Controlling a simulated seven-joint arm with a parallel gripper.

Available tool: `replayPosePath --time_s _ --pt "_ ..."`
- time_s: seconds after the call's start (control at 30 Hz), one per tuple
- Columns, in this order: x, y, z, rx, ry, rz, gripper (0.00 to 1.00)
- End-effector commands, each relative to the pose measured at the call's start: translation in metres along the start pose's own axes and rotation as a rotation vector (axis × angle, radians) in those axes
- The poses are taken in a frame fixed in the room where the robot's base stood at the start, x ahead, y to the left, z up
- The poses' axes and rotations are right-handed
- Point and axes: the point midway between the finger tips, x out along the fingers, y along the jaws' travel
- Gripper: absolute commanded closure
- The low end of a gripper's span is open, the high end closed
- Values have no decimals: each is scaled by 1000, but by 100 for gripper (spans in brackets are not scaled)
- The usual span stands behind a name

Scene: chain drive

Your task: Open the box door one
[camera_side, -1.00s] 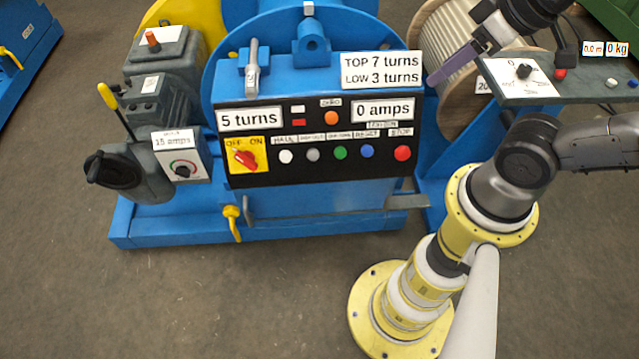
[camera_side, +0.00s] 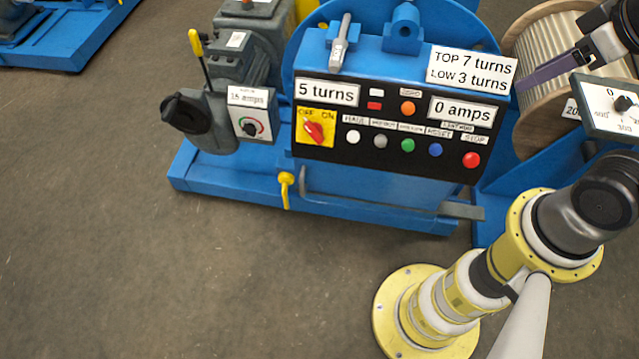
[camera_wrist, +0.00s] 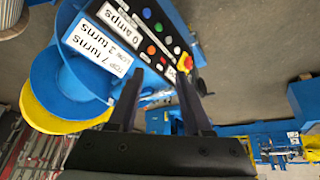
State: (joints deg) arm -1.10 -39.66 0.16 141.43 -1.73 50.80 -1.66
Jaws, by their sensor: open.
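A blue machine carries a black control panel (camera_side: 390,165) with switches, buttons and signs. Below the panel is a blue box front (camera_side: 375,183). No part is labelled as door one, so I cannot tell which part is the door. My gripper (camera_side: 520,88) is at the upper right, beside the turns sign, apart from the blue box front. In the wrist view my gripper (camera_wrist: 158,78) is open, with nothing between its fingers, and the panel lies beyond them.
A grey motor unit with a dial (camera_side: 249,115) and a yellow-tipped lever (camera_side: 196,42) stands left of the panel. A cable reel (camera_side: 535,45) stands behind my gripper. A dial panel (camera_side: 610,105) is at the right edge. The floor (camera_side: 200,280) in front is clear.

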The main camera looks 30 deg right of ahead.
Motion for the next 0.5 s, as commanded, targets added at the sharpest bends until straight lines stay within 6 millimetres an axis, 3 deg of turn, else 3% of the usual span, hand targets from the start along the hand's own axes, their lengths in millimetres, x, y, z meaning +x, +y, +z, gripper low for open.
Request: replayPosePath --time_s 0.27,0.5 --pt "43 0 -77 -385 -95 58 50" --pt "110 -22 -141 -779 -165 87 50"
